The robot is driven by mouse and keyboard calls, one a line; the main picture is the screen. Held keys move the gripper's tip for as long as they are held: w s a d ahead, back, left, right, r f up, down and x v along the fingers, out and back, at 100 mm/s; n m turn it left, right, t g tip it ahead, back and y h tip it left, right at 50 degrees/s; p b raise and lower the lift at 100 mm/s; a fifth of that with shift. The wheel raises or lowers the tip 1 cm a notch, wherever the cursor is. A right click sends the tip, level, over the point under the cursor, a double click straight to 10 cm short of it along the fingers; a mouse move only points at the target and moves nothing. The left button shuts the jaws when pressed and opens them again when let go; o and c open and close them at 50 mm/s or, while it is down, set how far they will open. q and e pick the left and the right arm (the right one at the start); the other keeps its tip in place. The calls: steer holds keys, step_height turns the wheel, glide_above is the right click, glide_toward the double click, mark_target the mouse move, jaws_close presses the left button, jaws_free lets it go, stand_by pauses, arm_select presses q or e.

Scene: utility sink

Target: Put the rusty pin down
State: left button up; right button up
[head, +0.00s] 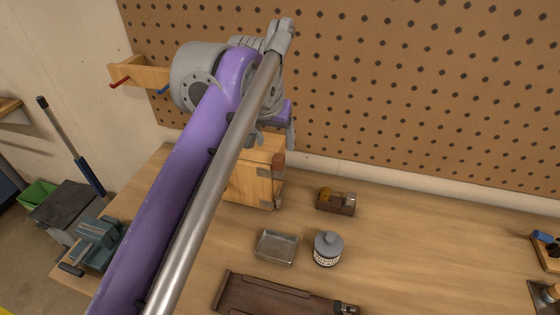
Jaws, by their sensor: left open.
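My left arm, purple with a steel tube, reaches up across the view. Its gripper (273,139) is open, and the fingers are partly hidden by the wrist. It is above or in front of a light wooden box (250,185) with metal hinges; the depth between them is hard to judge. A small reddish-brown cylinder (278,160) shows at the box's right edge, just below the fingers. It may be the rusty pin, but I cannot tell for sure. It is apart from the fingers in this view. My right gripper is not in view.
A shallow metal tray (276,236), a grey-lidded jar (327,248), a small wooden plane-like tool (335,201) and a dark wooden board (262,295) are on the bench. A vise (96,243) is at left. A pegboard (400,90) stands behind. The bench's right middle is clear.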

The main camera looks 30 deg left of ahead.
arm_select(q)
glide_above(278, 159)
steer(key=s, duration=0.2)
step_height(278, 159, down, 4)
steer(key=shift+w+d+f, duration=0.1)
steer(key=shift+d+f, duration=0.05)
steer(key=shift+w+f, duration=0.15)
steer(key=shift+f, duration=0.35)
steer(key=x, duration=0.4)
steer(key=shift+w+f+b, duration=0.1)
steer(key=shift+f+b, duration=0.2)
steer(key=shift+f, duration=0.1)
jaws_close()
